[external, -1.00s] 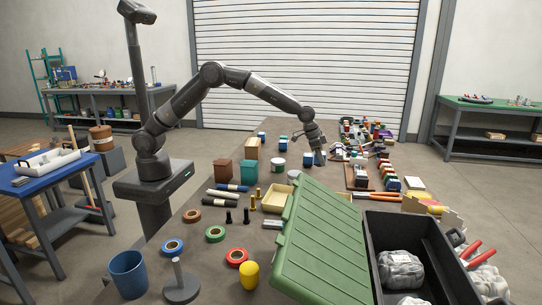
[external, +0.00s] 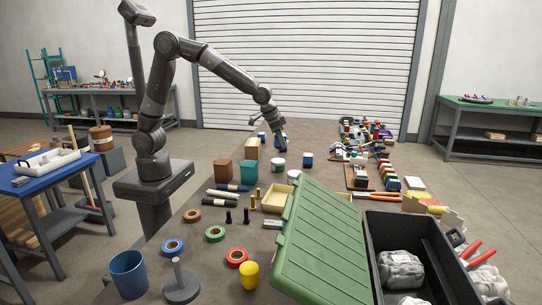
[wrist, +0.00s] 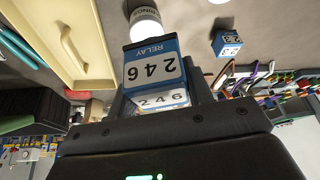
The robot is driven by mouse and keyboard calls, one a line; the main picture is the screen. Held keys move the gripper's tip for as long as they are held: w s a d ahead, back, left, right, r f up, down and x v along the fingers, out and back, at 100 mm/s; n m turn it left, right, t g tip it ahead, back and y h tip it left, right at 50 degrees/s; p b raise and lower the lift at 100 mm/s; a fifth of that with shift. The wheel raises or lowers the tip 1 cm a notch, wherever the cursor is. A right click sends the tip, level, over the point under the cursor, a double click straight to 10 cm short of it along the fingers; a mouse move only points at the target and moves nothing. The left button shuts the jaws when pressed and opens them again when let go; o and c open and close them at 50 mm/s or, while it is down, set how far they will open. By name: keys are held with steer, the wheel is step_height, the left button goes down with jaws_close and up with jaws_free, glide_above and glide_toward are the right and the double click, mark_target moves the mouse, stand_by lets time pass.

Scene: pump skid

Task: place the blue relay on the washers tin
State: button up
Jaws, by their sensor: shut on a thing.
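My gripper (external: 281,147) is shut on a blue relay (wrist: 152,65), whose white label reads RELAY 246 in the wrist view. The fingers hold it from both sides, above the bench top. A white round tin (wrist: 145,20) shows just beyond the relay in the wrist view; its lettering is only partly visible, so I cannot tell whether it is the washers tin. In the external view a white and green tin (external: 278,165) stands on the bench just below my gripper. The held relay is hard to make out there.
Another blue relay (external: 307,159) stands right of my gripper; a blue block with a numbered label shows in the wrist view (wrist: 228,43). A teal box (external: 249,174) and brown box (external: 222,172) stand left. A cream tray (external: 276,199) is in front. Crowded parts line the right side.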

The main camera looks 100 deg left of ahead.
steer(key=s+n, duration=0.1)
steer(key=s, duration=0.4)
glide_above(283, 160)
steer(key=s, duration=0.2)
steer(key=f, duration=0.6)
steer(key=shift+w+d+f, duration=0.15)
steer(key=shift+d+f, duration=0.05)
steer(key=shift+d, duration=0.1)
steer(key=shift+a+f, duration=0.1)
steer(key=shift+f, duration=1.95)
steer(key=shift+f, duration=0.15)
steer(key=o, duration=1.1)
steer(key=shift+c, duration=0.2)
